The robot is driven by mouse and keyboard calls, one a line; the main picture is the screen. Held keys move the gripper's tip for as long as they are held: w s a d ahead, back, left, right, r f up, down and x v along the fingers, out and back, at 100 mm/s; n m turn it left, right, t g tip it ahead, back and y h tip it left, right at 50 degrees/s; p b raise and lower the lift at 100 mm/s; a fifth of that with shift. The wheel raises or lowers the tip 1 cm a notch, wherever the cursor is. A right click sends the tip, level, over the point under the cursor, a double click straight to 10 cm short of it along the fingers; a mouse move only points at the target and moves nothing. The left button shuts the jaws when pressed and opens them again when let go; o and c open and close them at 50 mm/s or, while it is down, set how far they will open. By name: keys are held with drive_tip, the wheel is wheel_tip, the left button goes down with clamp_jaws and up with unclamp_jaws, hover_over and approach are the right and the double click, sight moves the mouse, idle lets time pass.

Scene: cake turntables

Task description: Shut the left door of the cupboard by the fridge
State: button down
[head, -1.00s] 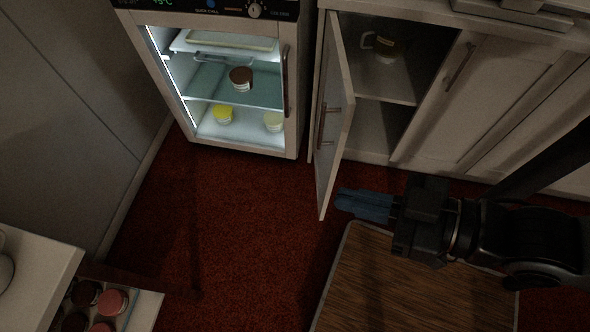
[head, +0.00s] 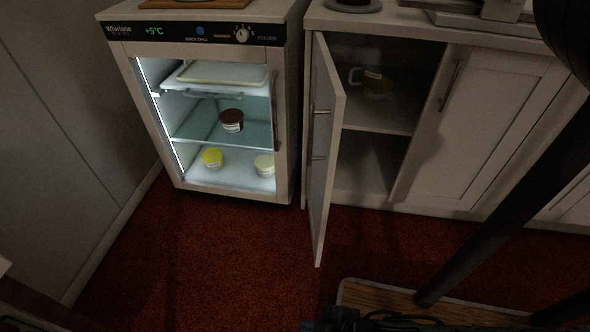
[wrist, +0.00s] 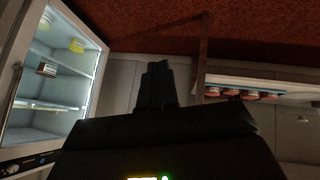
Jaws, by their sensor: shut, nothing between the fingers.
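The cupboard (head: 425,25) stands right of the lit fridge (head: 200,115) in the head view. Its left door (head: 323,150) is swung wide open and juts out toward me, with a bar handle on it. The open bay behind shows a shelf with a yellowish cup or bowl on it. The right door (head: 490,125) is shut. My gripper (wrist: 157,85) shows in the wrist view with its fingers together and nothing between them. In the head view only dark parts of my arm end show at the bottom edge, apart from the door. The cupboard door is not clear in the wrist view.
The wrist view looks upside down, with the fridge (wrist: 50,85) at left and a drawer or tray of several jars (wrist: 240,93) at right. A wooden-topped board (head: 440,308) lies at the bottom of the head view. Red carpet (head: 200,260) is clear before the fridge.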

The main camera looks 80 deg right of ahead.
wheel_tip(320, 180, down, 3)
drive_tip(key=w+d+g+h+p, duration=0.2)
drive_tip(key=d+p, duration=0.1)
drive_tip(key=m+g+h+p, duration=0.5)
drive_tip(key=g+h+p, duration=0.5)
drive_tip(key=h+p, duration=0.25)
approach(310, 165)
drive_tip(key=w+a+r, duration=0.2)
drive_tip(key=w+a, duration=0.3)
drive_tip(key=w, duration=0.1)
drive_tip(key=s+r+p+x, duration=0.1)
drive_tip(key=s+p+x, duration=0.1)
drive_tip(key=x, duration=1.1)
drive_tip(key=shift+s+a+r+g+h+p, duration=0.25)
drive_tip(key=shift+s+a+g+h+p, duration=0.15)
drive_tip(key=shift+p, duration=0.35)
